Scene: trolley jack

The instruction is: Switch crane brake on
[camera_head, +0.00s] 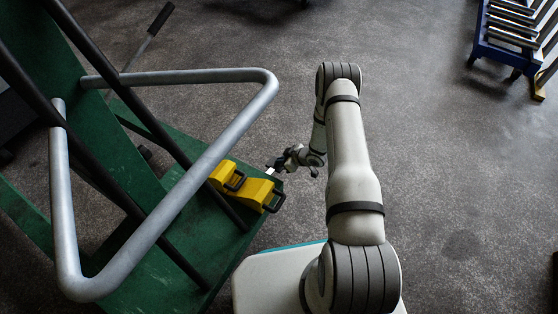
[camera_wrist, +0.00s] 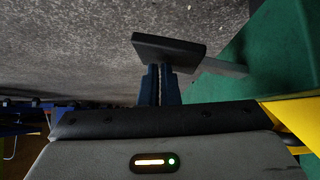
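The green crane frame (camera_head: 160,160) with a grey tube handle fills the left of the head view. In the wrist view, a flat black brake pedal (camera_wrist: 168,47) sits on a short grey metal lever (camera_wrist: 222,67) coming from the green frame (camera_wrist: 280,55). My gripper (camera_wrist: 161,85) has its two blue fingers together, with only a thin gap. Their tips are at the pedal's lower edge; I cannot tell whether they touch it. In the head view my gripper (camera_head: 275,167) is beside the frame's right corner, and the pedal is too small to make out.
Two yellow blocks with black handles (camera_head: 258,193) (camera_head: 226,175) stand on the green base close to my gripper. A blue roller stand (camera_head: 510,35) is far off at the top right.

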